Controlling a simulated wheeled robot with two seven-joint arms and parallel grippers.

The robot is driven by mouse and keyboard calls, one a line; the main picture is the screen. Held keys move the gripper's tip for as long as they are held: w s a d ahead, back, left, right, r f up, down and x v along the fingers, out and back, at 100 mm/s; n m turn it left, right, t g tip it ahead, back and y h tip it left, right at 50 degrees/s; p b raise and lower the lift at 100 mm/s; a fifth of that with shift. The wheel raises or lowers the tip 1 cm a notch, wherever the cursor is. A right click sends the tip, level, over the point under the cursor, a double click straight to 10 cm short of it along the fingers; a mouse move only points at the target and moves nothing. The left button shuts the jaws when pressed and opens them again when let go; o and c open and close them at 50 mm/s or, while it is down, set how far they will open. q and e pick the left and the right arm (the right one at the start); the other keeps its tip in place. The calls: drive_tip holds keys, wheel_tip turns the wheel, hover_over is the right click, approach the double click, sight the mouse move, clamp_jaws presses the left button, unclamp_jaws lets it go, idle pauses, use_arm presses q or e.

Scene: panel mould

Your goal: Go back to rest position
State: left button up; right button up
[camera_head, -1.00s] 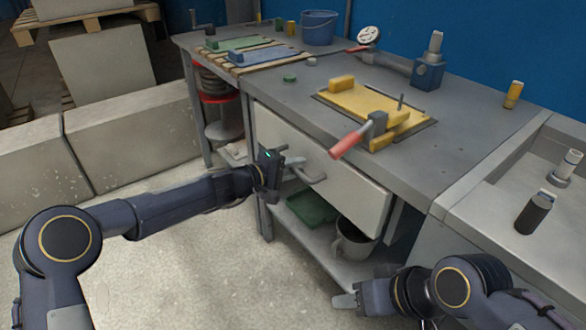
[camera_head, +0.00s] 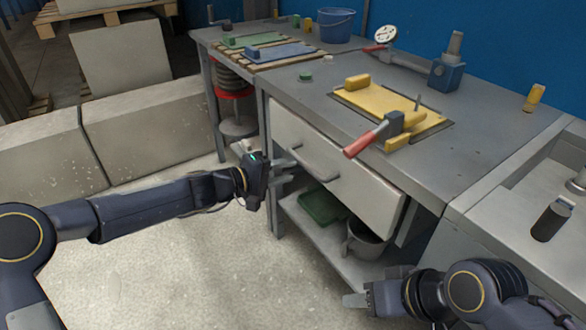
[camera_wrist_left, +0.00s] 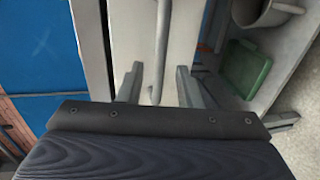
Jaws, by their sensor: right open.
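My left gripper (camera_head: 284,174) is open and empty, to the left of the grey drawer handle (camera_head: 318,169) and apart from it. In the left wrist view its two fingers (camera_wrist_left: 158,85) stand apart, with the handle bar (camera_wrist_left: 163,40) beyond and between them. The pale drawer front (camera_head: 352,183) sits under the workbench top; I cannot tell whether it is fully closed. My right gripper (camera_head: 356,300) is low at the bottom, open, in front of the bench's lower shelf and touching nothing visible.
The workbench (camera_head: 310,98) carries a yellow panel mould (camera_head: 390,103), a red-handled tool (camera_head: 362,143) and a blue bucket (camera_head: 322,24). A green tray (camera_head: 322,207) and grey bucket (camera_head: 365,240) stand on the lower shelf. Concrete blocks (camera_head: 150,128) stand left. The floor between is clear.

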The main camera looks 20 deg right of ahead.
idle(0.6)
use_arm(q)
drive_tip(key=s+a+r+m+y, duration=0.2)
drive_tip(key=s+a+r, duration=0.1)
drive_tip(key=s+a, duration=0.5)
drive_tip(key=s+a+r+m+y, duration=0.25)
drive_tip(key=s+a, duration=0.35)
drive_tip(key=a, duration=0.4)
drive_tip(key=s+a+f+n+t+y, duration=0.1)
drive_tip(key=s+a+f+y, duration=0.25)
drive_tip(key=s+a, duration=0.55)
drive_tip(key=s+a+f+n+y, duration=0.2)
drive_tip(key=s+a+f+y, duration=0.15)
drive_tip(key=s+a, duration=0.6)
wheel_tip(320, 180, up, 27)
drive_tip(key=s+d+p, duration=0.1)
drive_tip(key=p, duration=2.7)
drive_tip(key=shift+s+d, duration=0.15)
drive_tip(key=shift+d, duration=0.2)
drive_tip(key=shift+m+h, duration=0.25)
